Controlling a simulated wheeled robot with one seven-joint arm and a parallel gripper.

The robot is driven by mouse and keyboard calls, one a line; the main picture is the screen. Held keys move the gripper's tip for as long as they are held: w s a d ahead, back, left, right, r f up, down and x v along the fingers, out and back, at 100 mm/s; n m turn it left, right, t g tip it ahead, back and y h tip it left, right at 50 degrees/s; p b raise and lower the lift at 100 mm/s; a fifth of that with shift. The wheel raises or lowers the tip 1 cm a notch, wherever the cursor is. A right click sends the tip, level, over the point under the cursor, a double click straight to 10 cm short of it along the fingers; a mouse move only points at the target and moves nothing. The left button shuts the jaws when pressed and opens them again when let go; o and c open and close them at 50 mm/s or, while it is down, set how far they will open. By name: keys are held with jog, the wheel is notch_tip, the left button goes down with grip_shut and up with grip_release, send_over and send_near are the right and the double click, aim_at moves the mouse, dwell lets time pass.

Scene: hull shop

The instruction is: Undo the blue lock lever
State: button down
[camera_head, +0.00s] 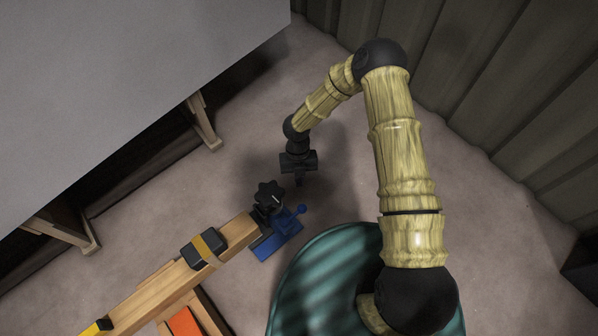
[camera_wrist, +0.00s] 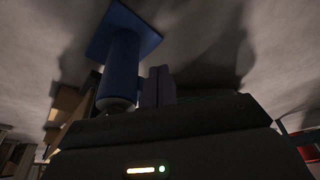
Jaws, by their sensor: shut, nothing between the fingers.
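A blue lock lever (camera_head: 301,210) with a round ball end sticks out from a blue base (camera_head: 277,243) at the end of a wooden beam. A black star-shaped knob (camera_head: 269,194) stands beside it. My gripper (camera_head: 299,181) points down just beyond the lever and knob, apart from the lever in the head view. In the wrist view my gripper's fingers (camera_wrist: 158,86) are together and empty. A blue post (camera_wrist: 120,68) with a flat plate shows just left of them; I cannot tell whether they touch it, or which part of the fixture it is.
The wooden beam (camera_head: 160,292) runs to the lower left with a black block and yellow strap (camera_head: 204,249) on it. A large grey panel (camera_head: 120,70) on wooden supports fills the upper left. Corrugated walls (camera_head: 500,80) stand at the right.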

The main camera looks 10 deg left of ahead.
aim_at(296, 214)
jog(key=s, duration=0.1)
jog(key=s+f+b, duration=0.1)
jog(key=s+d+f+b, duration=0.1)
jog(key=s, duration=0.1)
jog(key=shift+d, duration=0.1)
